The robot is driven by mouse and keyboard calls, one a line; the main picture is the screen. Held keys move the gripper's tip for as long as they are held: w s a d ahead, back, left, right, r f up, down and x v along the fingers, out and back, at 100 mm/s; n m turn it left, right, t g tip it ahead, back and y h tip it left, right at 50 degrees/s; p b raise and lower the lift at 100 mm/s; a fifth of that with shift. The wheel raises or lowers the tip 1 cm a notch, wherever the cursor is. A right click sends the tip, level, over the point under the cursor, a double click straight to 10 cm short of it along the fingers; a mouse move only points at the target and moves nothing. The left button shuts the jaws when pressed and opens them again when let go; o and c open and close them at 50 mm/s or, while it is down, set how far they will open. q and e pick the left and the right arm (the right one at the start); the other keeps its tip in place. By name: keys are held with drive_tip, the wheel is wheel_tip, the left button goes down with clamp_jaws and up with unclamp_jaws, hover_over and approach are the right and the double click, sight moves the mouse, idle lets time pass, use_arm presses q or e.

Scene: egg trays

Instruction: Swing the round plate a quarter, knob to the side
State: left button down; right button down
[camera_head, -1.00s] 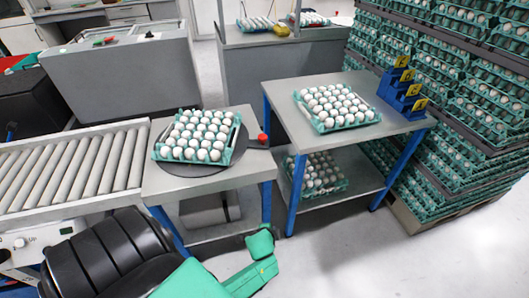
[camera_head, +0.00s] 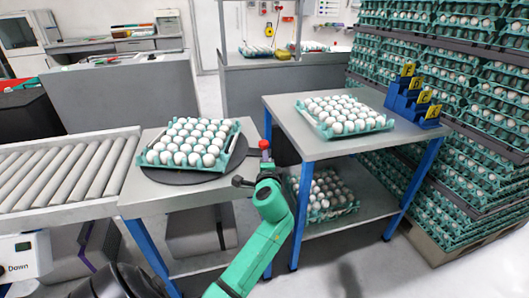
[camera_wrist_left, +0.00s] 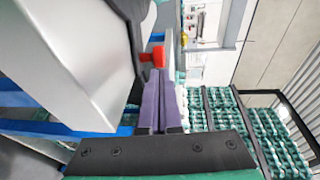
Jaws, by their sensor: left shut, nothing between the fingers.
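The round plate (camera_head: 178,176) is a dark grey disc on the grey table, with a teal tray of white eggs (camera_head: 192,144) on it. Its red knob (camera_head: 264,144) sticks out past the right side of the table. My left gripper (camera_head: 264,163) is shut and empty, just in front of the knob, with the green arm coming up from below. In the left wrist view the purple fingers (camera_wrist_left: 157,80) are together, and the red knob (camera_wrist_left: 157,57) is just beyond their tips. I cannot tell whether they touch it. My right gripper is out of view.
A roller conveyor (camera_head: 65,172) meets the table on the left. A second table (camera_head: 285,118) with an egg tray and blue holders stands to the right. Tall stacks of egg trays (camera_head: 465,150) stand far right. Open floor lies at the front right.

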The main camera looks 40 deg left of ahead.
sight(264, 146)
use_arm(q)
drive_tip(key=x, duration=0.4)
drive_tip(key=shift+w+a+f, duration=0.15)
drive_tip(key=shift+w+a, duration=0.05)
drive_tip(key=shift+w, duration=0.1)
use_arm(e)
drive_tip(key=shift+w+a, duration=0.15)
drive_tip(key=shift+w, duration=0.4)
